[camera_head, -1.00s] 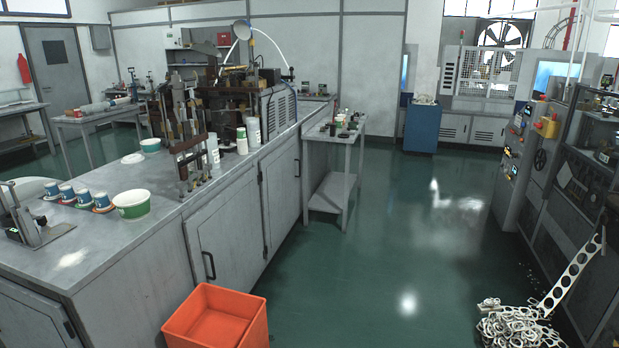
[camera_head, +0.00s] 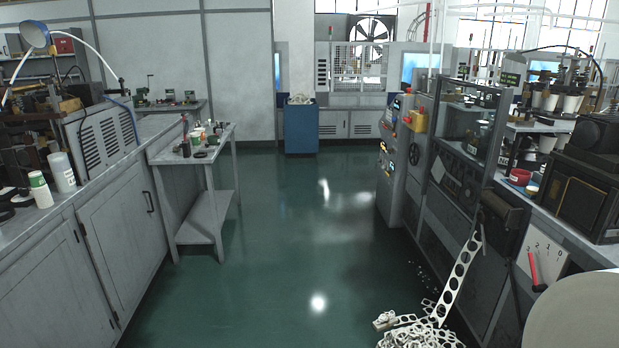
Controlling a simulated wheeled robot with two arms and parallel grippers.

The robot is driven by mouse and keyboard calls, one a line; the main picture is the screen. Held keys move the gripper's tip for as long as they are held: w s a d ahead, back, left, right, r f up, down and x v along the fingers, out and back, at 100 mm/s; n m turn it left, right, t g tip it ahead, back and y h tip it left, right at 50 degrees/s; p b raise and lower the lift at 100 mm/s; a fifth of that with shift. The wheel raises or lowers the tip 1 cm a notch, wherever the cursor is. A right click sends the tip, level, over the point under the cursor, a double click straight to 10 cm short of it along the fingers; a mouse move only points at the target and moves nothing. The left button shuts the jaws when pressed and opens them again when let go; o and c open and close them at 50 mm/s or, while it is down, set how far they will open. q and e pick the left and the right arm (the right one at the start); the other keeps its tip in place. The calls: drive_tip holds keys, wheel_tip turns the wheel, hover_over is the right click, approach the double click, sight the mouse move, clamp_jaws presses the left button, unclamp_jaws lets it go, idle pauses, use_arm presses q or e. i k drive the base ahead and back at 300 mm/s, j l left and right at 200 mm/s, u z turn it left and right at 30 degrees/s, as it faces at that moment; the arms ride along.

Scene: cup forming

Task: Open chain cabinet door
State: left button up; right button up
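No cabinet in view is clearly marked as the chain cabinet. The grey bench on the left has closed doors, and the nearer full door (camera_head: 124,229) has a black handle (camera_head: 149,202). On the right, a dark machine cabinet (camera_head: 455,178) with a framed top stands beside a grey control cabinet (camera_head: 396,165) with buttons and a black handwheel. A perforated white strip (camera_head: 459,277) hangs from the dark machine to the floor. Neither of my grippers is in view. I cannot tell whether the pale rounded shape at the bottom right is part of me.
A pile of white scrap (camera_head: 420,332) lies on the floor at the lower right. A small grey table (camera_head: 212,160) stands by the left bench. A blue cabinet (camera_head: 301,130) stands at the back. The green floor (camera_head: 280,235) between is clear.

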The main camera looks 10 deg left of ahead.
sight(117, 226)
drive_tip(key=i+u, duration=0.2)
drive_tip(key=i, duration=0.3)
drive_tip(key=i+u, duration=0.2)
drive_tip(key=i, duration=0.35)
drive_tip(key=i+u, duration=0.25)
drive_tip(key=i, duration=0.3)
drive_tip(key=i+l+u, duration=0.2)
drive_tip(key=i, duration=0.3)
drive_tip(key=i+j+u, duration=0.2)
drive_tip(key=i, duration=0.45)
drive_tip(key=i+l+u, duration=0.1)
drive_tip(key=i+u, duration=0.15)
drive_tip(key=i, duration=0.4)
drive_tip(key=i+l+u, duration=0.2)
drive_tip(key=i, duration=0.45)
drive_tip(key=i+j, duration=0.25)
drive_tip(key=i, duration=0.15)
drive_tip(key=i+j+u, duration=0.1)
drive_tip(key=i+j, duration=0.15)
drive_tip(key=i, duration=0.15)
